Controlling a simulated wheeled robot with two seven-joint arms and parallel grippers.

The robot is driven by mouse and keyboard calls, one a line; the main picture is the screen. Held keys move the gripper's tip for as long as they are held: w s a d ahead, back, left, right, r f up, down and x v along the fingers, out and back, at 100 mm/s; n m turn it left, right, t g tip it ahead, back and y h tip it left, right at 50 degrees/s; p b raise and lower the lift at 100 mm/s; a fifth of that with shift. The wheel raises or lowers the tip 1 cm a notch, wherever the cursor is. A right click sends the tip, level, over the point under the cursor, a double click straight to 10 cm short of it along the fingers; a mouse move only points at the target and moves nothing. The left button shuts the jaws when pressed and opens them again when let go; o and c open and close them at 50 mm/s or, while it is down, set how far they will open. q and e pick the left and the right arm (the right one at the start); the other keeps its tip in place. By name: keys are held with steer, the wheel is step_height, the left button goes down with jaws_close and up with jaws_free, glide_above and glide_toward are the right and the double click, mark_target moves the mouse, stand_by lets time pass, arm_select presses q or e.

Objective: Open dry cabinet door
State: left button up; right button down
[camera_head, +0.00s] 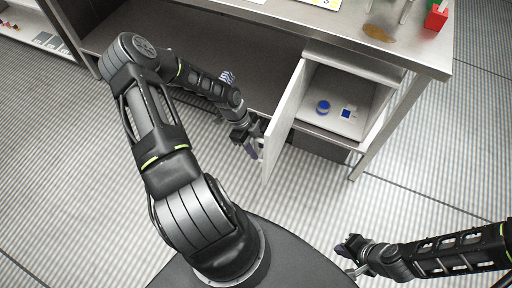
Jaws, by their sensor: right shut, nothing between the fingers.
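The cabinet door (283,122) is a pale flat panel under the workbench. It stands swung open, seen nearly edge-on, on the left side of the cabinet (325,93). My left gripper (257,148) is at the outer, left face of the door near its free edge. Its fingers are small and partly hidden, so I cannot tell whether they hold the handle. My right gripper (348,256) is shut and empty, low over the floor and well apart from the door.
Inside the cabinet are a blue-lidded jar (323,107) and a small blue-and-white item (347,113). The metal workbench (428,56) above carries a red object (436,18) and a brown spill (378,33). The striped floor (316,200) in front is clear.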

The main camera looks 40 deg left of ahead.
arm_select(q)
steer(key=v, duration=0.7)
steer(key=shift+r, duration=0.25)
steer(key=shift+a, duration=0.15)
